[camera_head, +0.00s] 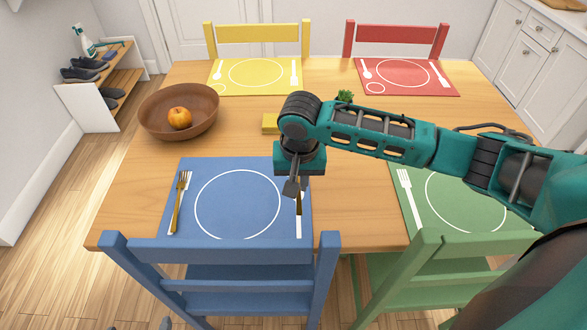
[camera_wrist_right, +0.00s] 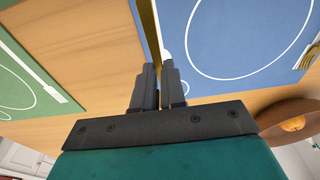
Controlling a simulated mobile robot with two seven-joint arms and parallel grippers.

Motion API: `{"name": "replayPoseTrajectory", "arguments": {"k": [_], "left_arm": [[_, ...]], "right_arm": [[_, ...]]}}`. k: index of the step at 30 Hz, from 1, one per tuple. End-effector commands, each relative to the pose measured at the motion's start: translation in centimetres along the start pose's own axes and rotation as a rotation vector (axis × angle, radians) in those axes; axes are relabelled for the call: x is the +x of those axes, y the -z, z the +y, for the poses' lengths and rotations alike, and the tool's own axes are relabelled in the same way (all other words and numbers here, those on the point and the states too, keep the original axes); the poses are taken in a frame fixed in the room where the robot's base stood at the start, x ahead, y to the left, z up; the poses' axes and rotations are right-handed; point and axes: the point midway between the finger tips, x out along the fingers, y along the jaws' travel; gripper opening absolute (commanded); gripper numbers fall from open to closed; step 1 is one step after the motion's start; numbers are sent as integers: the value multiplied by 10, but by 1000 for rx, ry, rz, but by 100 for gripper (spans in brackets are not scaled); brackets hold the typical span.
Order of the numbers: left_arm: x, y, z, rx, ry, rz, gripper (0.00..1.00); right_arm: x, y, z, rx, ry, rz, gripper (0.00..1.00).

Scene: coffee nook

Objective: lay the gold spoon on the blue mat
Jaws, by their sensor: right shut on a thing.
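The blue mat (camera_head: 215,172) lies on the near left of the table, with a white plate outline and white cutlery outlines printed on it; it also shows in the wrist view (camera_wrist_right: 219,75). My right gripper (camera_head: 292,188) is over the mat's right edge, pointing down. In the wrist view its fingers (camera_wrist_right: 158,88) are shut on a thin gold piece, the gold spoon (camera_wrist_right: 147,28). In the head view a bit of the spoon (camera_head: 299,203) shows beside the fingers, near the white outline at the mat's right. Its contact with the mat cannot be told. My left gripper is out of view.
A gold fork (camera_head: 179,203) lies on the mat's left side. A brown bowl (camera_head: 150,105) with an orange fruit (camera_head: 179,118) stands at the left. A yellow object (camera_head: 269,123) and small plant (camera_head: 345,96) are behind my arm. A green mat (camera_head: 412,212) lies to the right.

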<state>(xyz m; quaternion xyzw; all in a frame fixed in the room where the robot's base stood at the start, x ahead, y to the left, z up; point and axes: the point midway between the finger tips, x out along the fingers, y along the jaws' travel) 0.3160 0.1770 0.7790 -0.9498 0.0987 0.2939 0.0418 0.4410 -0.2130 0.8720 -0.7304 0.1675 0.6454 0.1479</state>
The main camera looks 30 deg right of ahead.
Motion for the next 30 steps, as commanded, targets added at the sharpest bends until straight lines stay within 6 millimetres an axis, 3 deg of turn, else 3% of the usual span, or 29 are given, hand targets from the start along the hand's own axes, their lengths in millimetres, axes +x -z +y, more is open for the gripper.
{"name": "replayPoseTrajectory", "arguments": {"k": [16,18,30], "left_arm": [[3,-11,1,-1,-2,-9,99],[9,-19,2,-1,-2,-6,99],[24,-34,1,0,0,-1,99]], "right_arm": [[52,-7,0,-1,-2,-1,0],[62,-8,0,-2,0,1,0],[77,-10,0,-2,-1,2,0]]}}
